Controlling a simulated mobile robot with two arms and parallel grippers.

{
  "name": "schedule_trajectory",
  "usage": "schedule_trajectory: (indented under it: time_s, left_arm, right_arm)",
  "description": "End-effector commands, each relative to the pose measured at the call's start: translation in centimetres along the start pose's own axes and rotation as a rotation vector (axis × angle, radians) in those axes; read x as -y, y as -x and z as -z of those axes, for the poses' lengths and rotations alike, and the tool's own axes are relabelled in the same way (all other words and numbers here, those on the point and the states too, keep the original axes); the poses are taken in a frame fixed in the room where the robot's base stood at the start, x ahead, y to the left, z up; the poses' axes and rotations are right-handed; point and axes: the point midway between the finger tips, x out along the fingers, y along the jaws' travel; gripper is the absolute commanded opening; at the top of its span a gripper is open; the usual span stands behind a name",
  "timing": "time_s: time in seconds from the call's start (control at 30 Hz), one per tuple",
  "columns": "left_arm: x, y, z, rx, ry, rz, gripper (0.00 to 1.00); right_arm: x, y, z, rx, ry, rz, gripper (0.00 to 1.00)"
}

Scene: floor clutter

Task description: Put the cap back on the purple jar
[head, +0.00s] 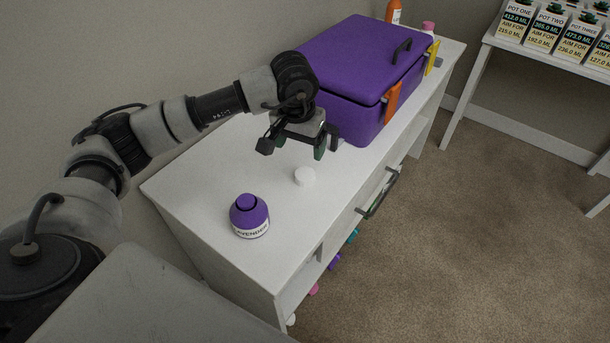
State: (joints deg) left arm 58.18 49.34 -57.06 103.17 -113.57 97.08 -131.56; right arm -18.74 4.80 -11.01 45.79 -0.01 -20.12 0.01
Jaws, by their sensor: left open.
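The purple jar (249,217) stands upright at the near end of the white cabinet top, with a label on its front and a bare purple neck on top. A small white cap (305,176) lies on the same top, to the right of the jar and farther back. My left gripper (298,147) is open and empty above the cabinet, a little behind the cap in the picture and apart from it. Its fingers point down. My right gripper does not show.
A closed purple case (365,65) with orange and yellow latches stands behind my left gripper. An orange bottle (393,12) and a pink-capped bottle (428,28) stand beyond it. The white cabinet (200,185) has a drawer handle (380,195). A table with labelled pots (555,30) is at right.

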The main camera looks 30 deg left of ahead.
Motion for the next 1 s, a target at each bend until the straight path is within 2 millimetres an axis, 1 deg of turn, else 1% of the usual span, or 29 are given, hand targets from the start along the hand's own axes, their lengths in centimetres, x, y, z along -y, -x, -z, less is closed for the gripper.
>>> schedule_trajectory:
  time_s: [0.17, 0.33, 0.43, 0.67, 0.73, 0.87, 1.0]
  left_arm:
    - [-0.1, -2.2, -0.1, 0.004, 0.001, -0.001, 0.82]
    - [-0.1, -4.8, -0.1, 0.005, 0.000, -0.002, 0.82]
    - [-0.1, -5.4, 0.0, 0.001, 0.000, -0.001, 0.82]
    - [-0.1, -5.4, 0.0, 0.001, 0.000, -0.001, 0.82]
    - [-0.1, -5.7, 0.0, 0.002, 0.000, -0.001, 0.82]
    - [-0.3, -7.4, 0.1, 0.006, 0.002, -0.002, 0.82]
    - [-0.5, -9.5, 0.3, 0.004, 0.001, -0.002, 0.82]
  right_arm:
    - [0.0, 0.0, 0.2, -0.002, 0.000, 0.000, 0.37]
    - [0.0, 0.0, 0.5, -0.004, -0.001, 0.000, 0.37]
    - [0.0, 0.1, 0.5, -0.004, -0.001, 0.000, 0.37]
    - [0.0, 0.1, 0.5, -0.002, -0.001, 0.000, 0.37]
    - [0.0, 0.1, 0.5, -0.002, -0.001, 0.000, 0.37]
    - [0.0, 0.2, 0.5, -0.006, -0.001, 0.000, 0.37]
    - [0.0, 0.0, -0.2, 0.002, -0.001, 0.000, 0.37]
